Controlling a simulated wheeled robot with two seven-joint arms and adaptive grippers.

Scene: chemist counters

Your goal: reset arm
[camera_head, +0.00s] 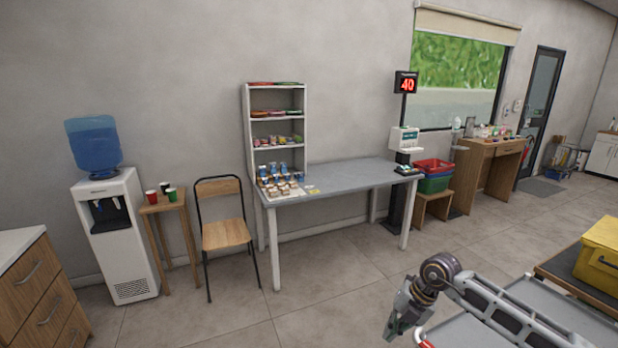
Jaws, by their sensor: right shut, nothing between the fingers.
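My right arm (497,312) reaches in from the lower right of the head view. My right gripper (393,328) points down and to the left above the tiled floor, in front of the grey table. It is shut and empty, and touches nothing that I can see. My left arm and gripper are not in view.
A grey table (352,177) with bottles (272,170) and a shelf (247,128) stands by the wall. A chair (226,234) and water dispenser (125,250) are left of it. A yellow box (600,255) is at right. The middle floor is clear.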

